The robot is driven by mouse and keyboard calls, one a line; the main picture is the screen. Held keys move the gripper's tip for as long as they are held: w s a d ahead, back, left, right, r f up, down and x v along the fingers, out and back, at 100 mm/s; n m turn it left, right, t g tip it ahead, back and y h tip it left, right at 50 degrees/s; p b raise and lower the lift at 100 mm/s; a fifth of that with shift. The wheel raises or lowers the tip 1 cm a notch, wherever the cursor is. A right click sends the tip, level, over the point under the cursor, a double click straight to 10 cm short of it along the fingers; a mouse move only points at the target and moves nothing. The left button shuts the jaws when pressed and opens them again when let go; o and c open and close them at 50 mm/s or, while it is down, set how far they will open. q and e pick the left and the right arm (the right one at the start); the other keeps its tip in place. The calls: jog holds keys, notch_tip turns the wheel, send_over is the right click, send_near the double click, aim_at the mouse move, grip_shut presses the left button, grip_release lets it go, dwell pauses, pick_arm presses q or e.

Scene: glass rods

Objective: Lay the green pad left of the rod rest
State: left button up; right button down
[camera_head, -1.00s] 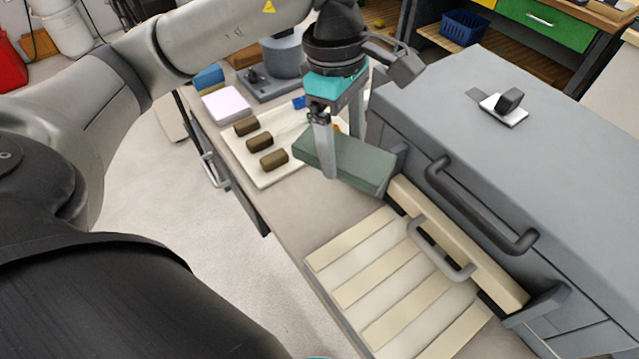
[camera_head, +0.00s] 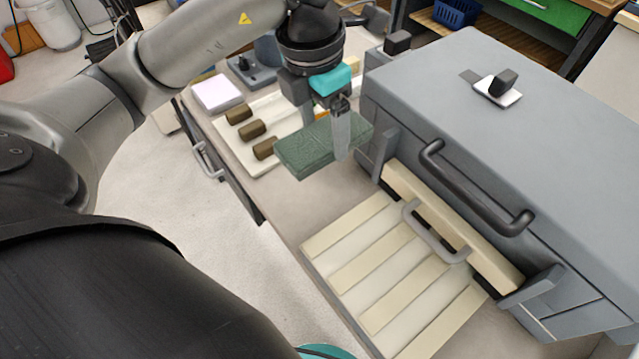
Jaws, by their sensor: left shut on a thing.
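My left gripper (camera_head: 325,128) comes down from the top and is shut on the green pad (camera_head: 302,152), a flat dark green block. One finger shows on the pad's near face. The pad appears to be held above the grey worktop, between the pale board and the slatted panel, slightly tilted in the picture. A pale board (camera_head: 288,155) lies behind and left of it, with several brown cylinders (camera_head: 252,131) along its left side; it may be the rod rest, but I cannot tell for sure. The pad and gripper hide its right part. My right gripper is not in view.
A large grey box (camera_head: 440,100) with a dark handle stands on the right. A cream slatted panel (camera_head: 375,275) with a grey handle lies in front of it. A white square block (camera_head: 217,93) is beyond the board. Some bare worktop (camera_head: 275,215) shows below the pad.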

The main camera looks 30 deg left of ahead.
aim_at(324, 204)
pick_arm(q)
notch_tip(324, 204, down, 17)
jog(key=b, duration=0.3)
jog(key=shift+f+b, duration=0.2)
jog(key=shift+b, duration=0.1)
jog(key=o, duration=1.2)
jog(key=shift+r, duration=0.2)
jog(key=shift+r+p, duration=0.4)
jog(key=r, duration=0.3)
jog(key=s+r+p, duration=0.1)
jog(key=r, duration=0.3)
jog(key=r+p, duration=0.1)
jog(key=r, duration=0.3)
jog(key=shift+s+a+r, duration=0.1)
jog(key=shift+s+a, duration=0.1)
jog(key=shift+a, duration=0.1)
